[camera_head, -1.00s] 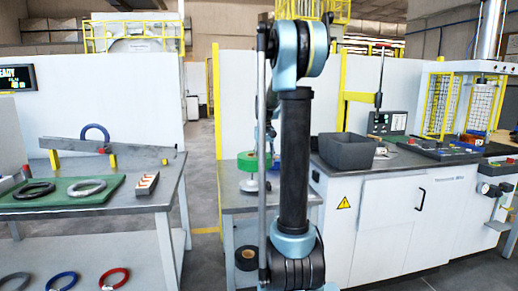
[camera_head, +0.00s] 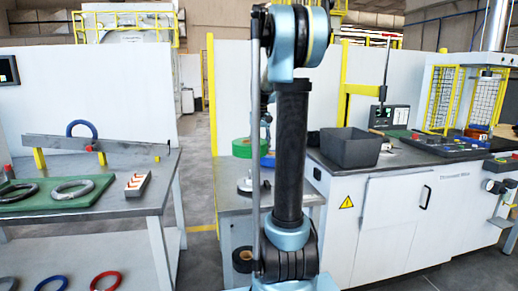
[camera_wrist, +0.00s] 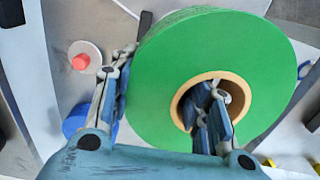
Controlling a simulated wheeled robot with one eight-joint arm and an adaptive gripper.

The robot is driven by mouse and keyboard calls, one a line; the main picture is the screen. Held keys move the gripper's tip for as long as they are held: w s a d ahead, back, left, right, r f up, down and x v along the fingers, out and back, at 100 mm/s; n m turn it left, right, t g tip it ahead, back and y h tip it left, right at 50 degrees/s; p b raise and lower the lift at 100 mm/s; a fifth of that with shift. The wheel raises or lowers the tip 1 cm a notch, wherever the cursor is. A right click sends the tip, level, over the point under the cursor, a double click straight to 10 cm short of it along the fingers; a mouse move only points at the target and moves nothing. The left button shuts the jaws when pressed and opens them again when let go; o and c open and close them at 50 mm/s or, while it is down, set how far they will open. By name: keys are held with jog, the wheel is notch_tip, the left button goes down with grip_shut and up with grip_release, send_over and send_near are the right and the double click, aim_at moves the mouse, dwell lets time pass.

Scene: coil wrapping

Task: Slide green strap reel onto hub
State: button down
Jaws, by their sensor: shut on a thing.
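The green strap reel (camera_wrist: 265,75) fills much of the wrist view, with a tan core ring around its hole. My gripper (camera_wrist: 165,88) is shut on the reel's wall, one finger inside the hole and the other against the outer rim. In the head view the reel (camera_head: 242,147) is held above the small table, partly hidden by my arm. A round pale disc with a red knob (camera_wrist: 84,59), seemingly the hub, is left of the reel and apart from it. The disc also shows below the reel in the head view (camera_head: 244,185).
A blue round item (camera_wrist: 76,122) is close to the gripper's left finger. A dark bin (camera_head: 350,148) stands on the machine counter at right. The left table (camera_head: 115,203) holds rings and a bar. A dark roll (camera_head: 242,261) is on the lower shelf.

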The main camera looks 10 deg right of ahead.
jog(key=shift+f, duration=2.85)
jog(key=shift+s+f, duration=0.1)
jog(key=shift+f, duration=3.2)
dwell(0.3)
jog(key=c, duration=0.8)
grip_release()
notch_tip(320, 180, up, 12)
jog(key=shift+f, duration=0.1)
